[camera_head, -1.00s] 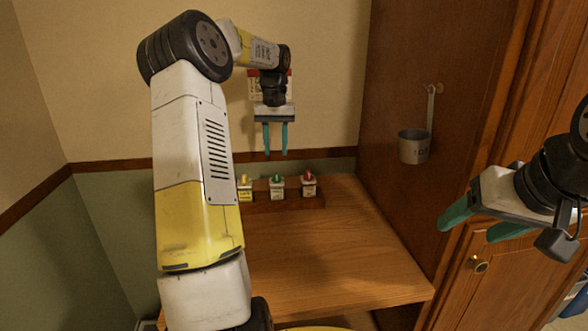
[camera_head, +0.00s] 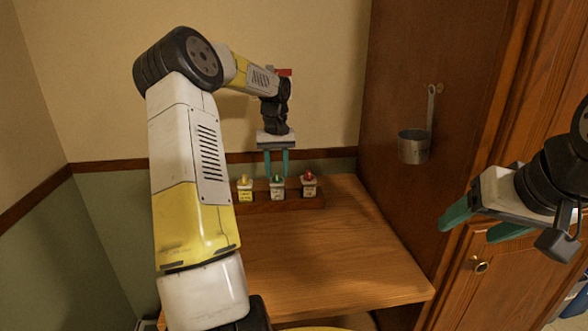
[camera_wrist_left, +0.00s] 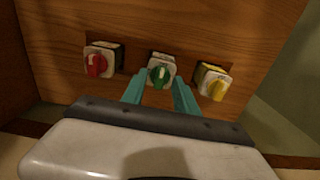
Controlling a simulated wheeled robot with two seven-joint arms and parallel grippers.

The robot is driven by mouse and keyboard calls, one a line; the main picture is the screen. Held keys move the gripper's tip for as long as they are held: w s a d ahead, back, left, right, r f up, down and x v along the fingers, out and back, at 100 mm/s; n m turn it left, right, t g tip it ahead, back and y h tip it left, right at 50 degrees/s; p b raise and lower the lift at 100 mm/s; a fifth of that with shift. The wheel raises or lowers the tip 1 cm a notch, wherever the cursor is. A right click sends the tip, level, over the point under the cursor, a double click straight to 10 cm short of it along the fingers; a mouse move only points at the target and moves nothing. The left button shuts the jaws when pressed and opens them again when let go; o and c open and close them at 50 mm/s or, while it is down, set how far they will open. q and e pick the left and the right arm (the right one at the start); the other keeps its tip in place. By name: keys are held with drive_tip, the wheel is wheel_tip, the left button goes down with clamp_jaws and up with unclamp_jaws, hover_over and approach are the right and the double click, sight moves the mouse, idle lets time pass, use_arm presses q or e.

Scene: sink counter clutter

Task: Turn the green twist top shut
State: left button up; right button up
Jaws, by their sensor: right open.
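My right gripper (camera_head: 474,228) is open and empty at the right, in front of the wooden cabinet.
A container with a yellow top (camera_head: 244,181) stands left of the green one, and one with a red top (camera_head: 309,178) stands right. All sit in a wooden rack (camera_head: 262,201). A metal dipper (camera_head: 414,146) hangs on the cabinet side. The front of the counter (camera_head: 330,255) is clear.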

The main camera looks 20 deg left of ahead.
sight(277, 174)
use_arm(q)
clamp_jaws()
drive_tip(key=shift+m, duration=0.3)
unclamp_jaws()
drive_tip(key=shift+r, duration=0.1)
wheel_tip(277, 174, up, 7)
drive_tip(key=shift+r, duration=0.3)
